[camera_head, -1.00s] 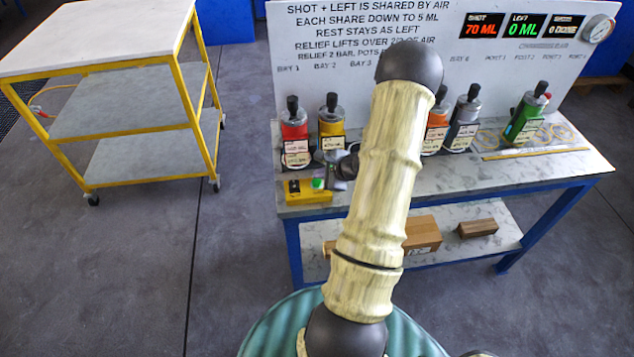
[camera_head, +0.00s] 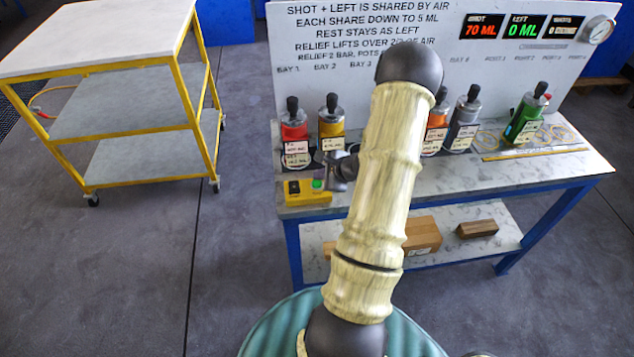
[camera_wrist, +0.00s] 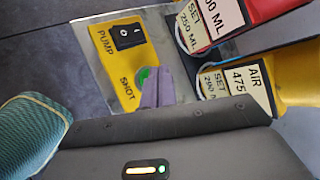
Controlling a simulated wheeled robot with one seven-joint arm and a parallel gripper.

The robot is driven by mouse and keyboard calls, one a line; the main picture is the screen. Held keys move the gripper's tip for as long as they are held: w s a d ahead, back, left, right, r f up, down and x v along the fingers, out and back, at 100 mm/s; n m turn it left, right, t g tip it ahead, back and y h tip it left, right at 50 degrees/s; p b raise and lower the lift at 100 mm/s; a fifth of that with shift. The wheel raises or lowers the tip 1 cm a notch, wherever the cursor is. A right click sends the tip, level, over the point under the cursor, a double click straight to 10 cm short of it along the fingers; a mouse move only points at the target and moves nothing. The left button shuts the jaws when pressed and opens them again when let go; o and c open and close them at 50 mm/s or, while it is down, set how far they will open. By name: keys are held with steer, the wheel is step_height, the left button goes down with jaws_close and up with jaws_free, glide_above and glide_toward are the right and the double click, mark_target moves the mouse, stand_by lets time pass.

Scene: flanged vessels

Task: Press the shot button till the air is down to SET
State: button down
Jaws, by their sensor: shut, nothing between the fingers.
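The yellow control box (camera_head: 296,192) stands at the front left of the bench; the wrist view shows its PUMP switch (camera_wrist: 130,34) and the green SHOT button (camera_wrist: 143,75). My gripper (camera_wrist: 152,92) is shut and empty, its fingertips over the button and hiding part of it. I cannot tell whether they touch or press it. In the head view my gripper (camera_head: 333,180) is beside the button. The red vessel (camera_head: 294,131) has a SET 250 ML tag.
The board displays (camera_head: 502,27) read SHOT 70 ML and LEFT 0 ML; the third is too small to read. A gauge (camera_head: 598,29) is at the board's right. Orange, grey and green (camera_head: 526,118) vessels stand further right. A trolley (camera_head: 110,90) stands at left.

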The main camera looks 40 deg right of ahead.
mark_target(320, 184)
steer(key=shift+f+b, duration=0.85)
steer(key=shift+b, duration=0.7)
stand_by(1.5)
steer(key=shift+r, duration=0.1)
steer(key=shift+r+p, duration=0.3)
steer(key=shift+r, duration=0.5)
steer(key=shift+r+p, duration=1.3)
steer(key=shift+r, duration=1.25)
